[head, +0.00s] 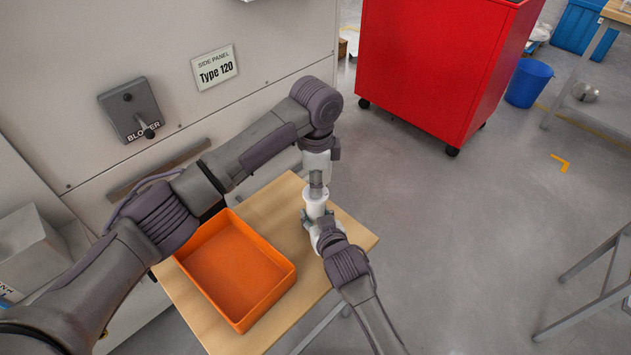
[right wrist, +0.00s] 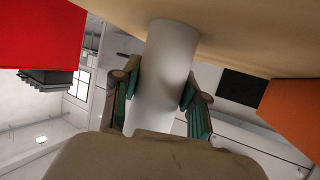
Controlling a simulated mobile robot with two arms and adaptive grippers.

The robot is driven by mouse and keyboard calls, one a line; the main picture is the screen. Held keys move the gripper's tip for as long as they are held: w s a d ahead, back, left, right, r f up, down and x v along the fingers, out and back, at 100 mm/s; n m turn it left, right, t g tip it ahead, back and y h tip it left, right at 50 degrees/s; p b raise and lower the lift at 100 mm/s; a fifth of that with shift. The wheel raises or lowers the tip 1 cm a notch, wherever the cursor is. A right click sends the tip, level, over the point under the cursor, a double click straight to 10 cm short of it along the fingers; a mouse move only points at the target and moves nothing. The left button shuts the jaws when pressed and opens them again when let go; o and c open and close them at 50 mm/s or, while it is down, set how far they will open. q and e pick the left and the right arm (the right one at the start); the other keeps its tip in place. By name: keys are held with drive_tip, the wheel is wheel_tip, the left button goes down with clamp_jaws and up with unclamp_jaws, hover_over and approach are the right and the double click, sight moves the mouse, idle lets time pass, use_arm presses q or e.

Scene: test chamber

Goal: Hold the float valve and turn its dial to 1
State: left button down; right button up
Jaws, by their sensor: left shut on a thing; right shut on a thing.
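The float valve (head: 315,207) is a white cylinder standing upright over the right part of the small wooden table. My right gripper (head: 317,219) is shut around its side from the front. In the right wrist view the white body (right wrist: 167,55) sits between the teal-padded fingers of that gripper (right wrist: 158,88). My left gripper (head: 318,181) points straight down from above and is shut on the valve's top, where the dial is. The dial's marks and setting are hidden by the left gripper. I cannot tell whether the valve's base touches the table.
An empty orange tray (head: 228,262) lies on the wooden table (head: 268,207), left of the valve. A grey machine panel with a blower switch (head: 131,108) stands behind. A red cabinet (head: 432,62) and blue bucket (head: 528,83) are at the back right.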

use_arm(q)
drive_tip(key=shift+n, duration=1.9)
drive_tip(key=shift+r, duration=0.1)
use_arm(e)
drive_tip(key=shift+f, duration=0.1)
use_arm(q)
drive_tip(key=c, duration=1)
unclamp_jaws()
wheel_tip(320, 180, up, 12)
drive_tip(key=shift+f, duration=0.1)
